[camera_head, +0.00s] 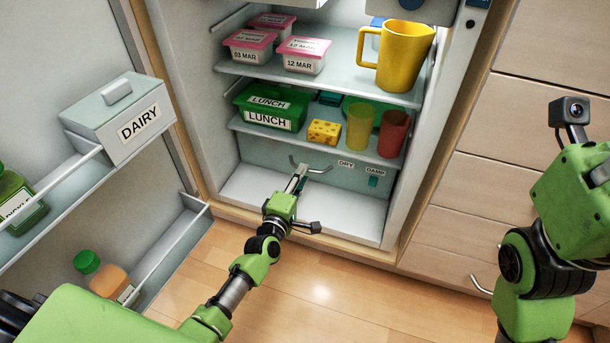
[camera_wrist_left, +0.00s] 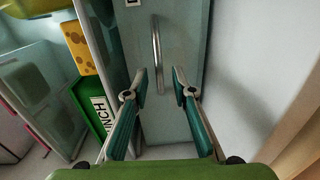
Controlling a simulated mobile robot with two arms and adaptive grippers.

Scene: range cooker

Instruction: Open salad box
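The salad box (camera_head: 262,152) is the grey-green drawer front under the lowest fridge shelf, with a curved metal handle (camera_head: 318,170). Its front looks flush, with no gap visible. My left gripper (camera_head: 299,178) is in front of the handle. In the left wrist view, the fingers of my left gripper (camera_wrist_left: 160,82) are apart and nothing is between them. The handle (camera_wrist_left: 156,50) lies just beyond the fingertips, in line with the gap, on the salad box front (camera_wrist_left: 185,40). My right arm is at the right edge; its fingers are out of view.
The shelf above the salad box holds a green lunch box (camera_head: 268,108), a cheese block (camera_head: 323,132) and two cups. A yellow jug (camera_head: 404,55) stands higher. The open fridge door on the left holds a dairy box (camera_head: 120,115) and bottles. The fridge floor (camera_head: 330,210) is empty.

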